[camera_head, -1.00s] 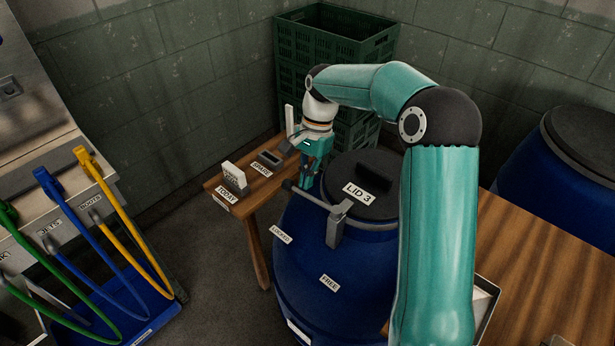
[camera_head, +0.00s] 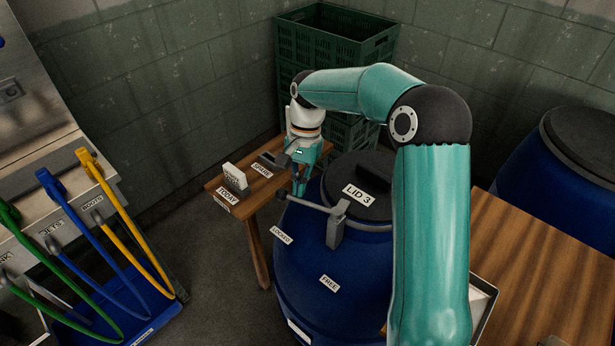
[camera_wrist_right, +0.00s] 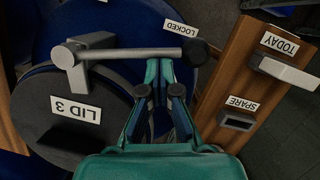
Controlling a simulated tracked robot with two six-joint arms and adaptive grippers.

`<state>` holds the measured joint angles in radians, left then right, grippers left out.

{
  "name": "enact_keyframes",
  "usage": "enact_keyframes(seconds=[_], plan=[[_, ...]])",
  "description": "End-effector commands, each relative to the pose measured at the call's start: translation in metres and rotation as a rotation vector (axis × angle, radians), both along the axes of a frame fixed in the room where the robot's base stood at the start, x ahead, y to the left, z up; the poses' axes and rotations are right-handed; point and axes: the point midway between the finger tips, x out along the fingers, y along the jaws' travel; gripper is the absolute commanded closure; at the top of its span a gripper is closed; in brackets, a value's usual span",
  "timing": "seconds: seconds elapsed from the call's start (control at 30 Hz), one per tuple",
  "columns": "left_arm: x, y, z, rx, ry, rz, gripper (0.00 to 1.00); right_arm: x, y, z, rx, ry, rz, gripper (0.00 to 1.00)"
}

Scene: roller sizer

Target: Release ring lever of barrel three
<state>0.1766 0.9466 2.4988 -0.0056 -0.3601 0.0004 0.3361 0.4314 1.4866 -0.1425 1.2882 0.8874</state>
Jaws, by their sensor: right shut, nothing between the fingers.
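The blue barrel (camera_head: 330,265) has a dark lid (camera_head: 352,175) tagged LID 3 and a grey ring lever (camera_head: 318,205). The lever's bar reaches out from its bracket (camera_head: 337,225) to the upper left, on the side of the LOCKED label (camera_head: 281,235); the FREE label (camera_head: 329,283) is lower right. My right gripper (camera_head: 299,187) is shut and empty, pointing down close behind the bar near its outer end. In the right wrist view the bar (camera_wrist_right: 130,53) crosses just ahead of the fingertips (camera_wrist_right: 160,90), ending in a black knob (camera_wrist_right: 195,52); contact is unclear. My left gripper is out of view.
A small wooden table (camera_head: 225,190) with SPARE and TODAY labels and a white block (camera_head: 235,178) stands left of the barrel. Green crates (camera_head: 335,45) stack behind. Another blue barrel (camera_head: 560,170) and a wooden tabletop (camera_head: 540,270) are on the right.

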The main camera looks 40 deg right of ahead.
Motion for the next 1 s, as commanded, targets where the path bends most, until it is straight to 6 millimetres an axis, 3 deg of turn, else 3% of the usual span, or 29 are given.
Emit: enact_keyframes(seconds=[0.47, 1.0], plan=[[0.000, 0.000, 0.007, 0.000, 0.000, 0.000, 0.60, -0.018, 0.042, 0.000, 0.001, 0.001, 0.449, 1.00], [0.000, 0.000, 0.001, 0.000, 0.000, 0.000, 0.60, -0.058, 0.075, -0.001, 0.001, 0.001, 0.960, 1.00]])
